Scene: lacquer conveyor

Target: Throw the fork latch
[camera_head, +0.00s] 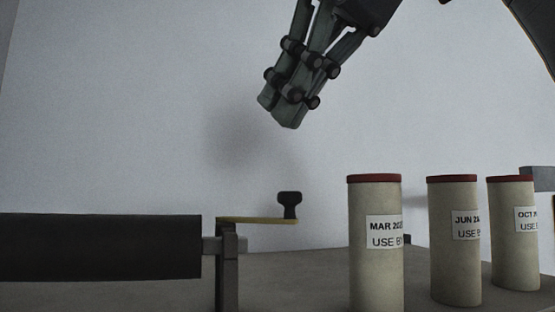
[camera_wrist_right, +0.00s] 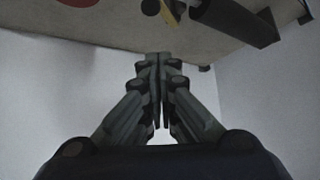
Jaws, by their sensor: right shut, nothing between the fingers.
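A black knob (camera_head: 290,205) stands on the end of a thin yellow arm (camera_head: 255,220), which runs from a grey upright bracket (camera_head: 227,268) at the right end of a dark roller. I cannot tell for sure which part is the fork latch. My right gripper (camera_head: 279,113) hangs above the knob, tilted down, shut and empty, with clear space between them. In the right wrist view the shut fingers (camera_wrist_right: 158,58) point toward the surface, with the knob (camera_wrist_right: 150,7) and yellow arm (camera_wrist_right: 168,13) at the top edge. My left gripper is not in view.
The dark roller (camera_head: 100,247) fills the lower left. Three pale canisters with red lids and date labels (camera_head: 375,245) (camera_head: 454,245) (camera_head: 514,235) stand to the right. A grey block (camera_head: 540,178) is at the far right. The pale wall (camera_head: 120,100) behind is bare.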

